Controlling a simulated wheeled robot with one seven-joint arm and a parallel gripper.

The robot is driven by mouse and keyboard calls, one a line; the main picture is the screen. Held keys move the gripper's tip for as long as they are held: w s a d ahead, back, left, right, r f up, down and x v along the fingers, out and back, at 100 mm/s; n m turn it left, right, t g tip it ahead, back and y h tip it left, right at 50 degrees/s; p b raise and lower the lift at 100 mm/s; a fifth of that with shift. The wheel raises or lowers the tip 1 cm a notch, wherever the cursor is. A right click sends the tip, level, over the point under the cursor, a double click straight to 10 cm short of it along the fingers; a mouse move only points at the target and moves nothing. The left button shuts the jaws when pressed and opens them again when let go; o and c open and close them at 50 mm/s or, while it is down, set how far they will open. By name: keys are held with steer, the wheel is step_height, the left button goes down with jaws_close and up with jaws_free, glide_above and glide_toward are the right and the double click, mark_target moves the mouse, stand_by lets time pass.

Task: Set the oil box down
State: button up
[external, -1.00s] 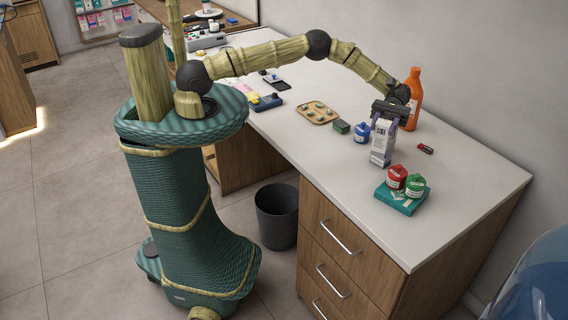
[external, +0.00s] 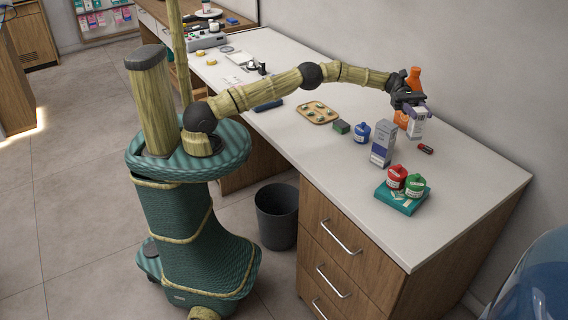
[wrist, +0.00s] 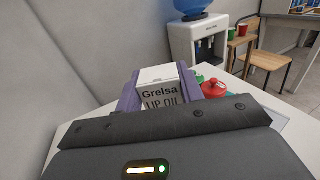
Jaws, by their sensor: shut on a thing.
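The oil box (external: 417,126), white with dark "Grelsa LIP OIL" lettering, is held by my gripper (external: 409,103) near the orange bottle. In the wrist view the box (wrist: 158,90) sits between the purple fingers of my gripper (wrist: 160,92), which are shut on its sides. Its lower end is hard to see, so I cannot tell whether it touches the counter (external: 465,180).
Red (external: 396,177) and green (external: 415,185) jars sit on a teal box (external: 400,200). A blue jar (external: 362,132) is left. The right counter end is clear.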

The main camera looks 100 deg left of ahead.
mark_target(413, 137)
steer(key=shift+a+r, duration=0.1)
steer(key=shift+a, duration=0.05)
steer(key=shift+f+p, duration=0.3)
steer(key=shift+f, duration=2.85)
steer(key=shift+f, duration=1.9)
steer(key=shift+f+b, duration=0.5)
steer(key=shift+f, duration=0.15)
